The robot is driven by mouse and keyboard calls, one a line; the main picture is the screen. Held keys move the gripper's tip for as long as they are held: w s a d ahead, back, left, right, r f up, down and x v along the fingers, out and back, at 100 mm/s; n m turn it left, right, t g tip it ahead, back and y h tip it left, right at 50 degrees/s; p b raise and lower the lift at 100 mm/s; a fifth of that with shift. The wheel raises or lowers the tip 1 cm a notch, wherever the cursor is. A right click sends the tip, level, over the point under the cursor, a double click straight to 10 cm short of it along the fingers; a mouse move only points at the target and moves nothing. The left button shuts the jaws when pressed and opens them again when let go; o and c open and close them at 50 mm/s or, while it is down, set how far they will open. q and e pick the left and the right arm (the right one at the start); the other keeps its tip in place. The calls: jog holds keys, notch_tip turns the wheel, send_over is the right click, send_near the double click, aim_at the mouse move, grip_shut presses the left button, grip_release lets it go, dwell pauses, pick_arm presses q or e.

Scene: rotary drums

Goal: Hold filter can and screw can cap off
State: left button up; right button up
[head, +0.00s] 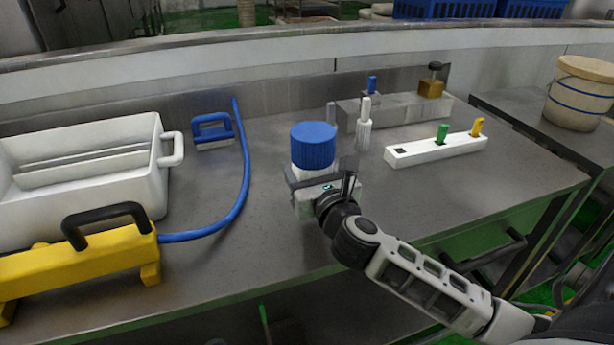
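The filter can is white with a ribbed blue cap (313,146) on top. It stands upright near the middle of the grey bench. The white body of the can (303,208) is partly covered by my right gripper (322,182). The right gripper is below the cap, at the height of the can body, with one finger on each side. I cannot tell if the fingers press on the can. My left gripper is not in view.
A white basin (150,195) and a yellow tool (80,258) with a blue hose (240,180) stand at left. A blue-handled brush (212,132) lies behind. A slim white bottle (364,125) and a white strip (435,150) with green and yellow pegs stand right. Bare bench lies between.

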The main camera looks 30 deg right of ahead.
aim_at(320, 155)
jog(key=s+r, duration=0.2)
jog(key=s+a+r+p, duration=0.1)
jog(key=s+r, duration=0.1)
jog(key=r, duration=0.1)
jog(key=s, duration=0.1)
jog(key=s+r, duration=0.1)
jog(key=s, duration=0.1)
jog(key=s+a, duration=0.1)
jog(key=shift+s+r, duration=0.15)
jog(key=shift+r, duration=0.2)
jog(key=s, duration=0.1)
jog(key=s+r+p, duration=0.2)
jog(key=shift+a, duration=0.3)
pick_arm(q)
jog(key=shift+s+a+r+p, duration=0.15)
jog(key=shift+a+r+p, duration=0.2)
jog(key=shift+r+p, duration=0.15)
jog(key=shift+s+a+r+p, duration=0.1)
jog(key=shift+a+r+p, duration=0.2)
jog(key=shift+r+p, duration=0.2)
pick_arm(e)
jog(key=shift+v, duration=0.8)
jog(key=shift+a, duration=0.1)
